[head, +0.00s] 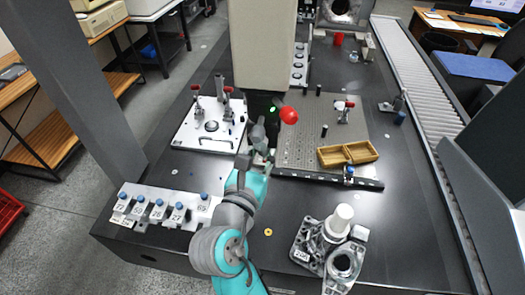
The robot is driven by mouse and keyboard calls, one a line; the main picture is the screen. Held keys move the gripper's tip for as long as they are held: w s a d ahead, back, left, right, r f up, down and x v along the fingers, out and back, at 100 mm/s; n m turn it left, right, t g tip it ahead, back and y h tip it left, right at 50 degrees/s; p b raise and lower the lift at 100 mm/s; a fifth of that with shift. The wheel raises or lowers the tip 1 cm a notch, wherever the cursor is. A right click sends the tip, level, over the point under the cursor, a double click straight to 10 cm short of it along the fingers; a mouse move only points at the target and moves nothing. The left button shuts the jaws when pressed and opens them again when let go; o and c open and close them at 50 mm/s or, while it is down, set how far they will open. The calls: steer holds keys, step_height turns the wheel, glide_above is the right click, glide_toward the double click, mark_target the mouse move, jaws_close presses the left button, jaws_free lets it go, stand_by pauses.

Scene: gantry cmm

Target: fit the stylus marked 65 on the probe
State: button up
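The stylus rack (160,222) stands at the front left of the dark table, with several blue-topped styli in grey holders. The probe (262,106) is a dark body with a small green light, under the pale vertical column (262,45). My gripper (262,156) is just below the probe, at the end of my teal and grey arm. I cannot see whether its fingers are open or shut, or whether they hold a stylus. The probe's lower end is partly hidden.
A red ball (289,115) is right of the probe. A white fixture plate (205,128) with clamps lies to the left. A grey hole plate (300,150) carries a wooden tray (330,157). A metal casting (318,245) stands front right.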

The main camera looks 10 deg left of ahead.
stand_by(0.3)
steer(key=o, duration=1.1)
steer(key=shift+s, duration=0.1)
steer(key=s, duration=0.4)
steer(key=s+a, duration=0.1)
steer(key=s, duration=0.2)
steer(key=s+a, duration=0.1)
steer(key=s, duration=0.3)
steer(key=shift+s+a, duration=0.15)
steer(key=shift+s, duration=0.2)
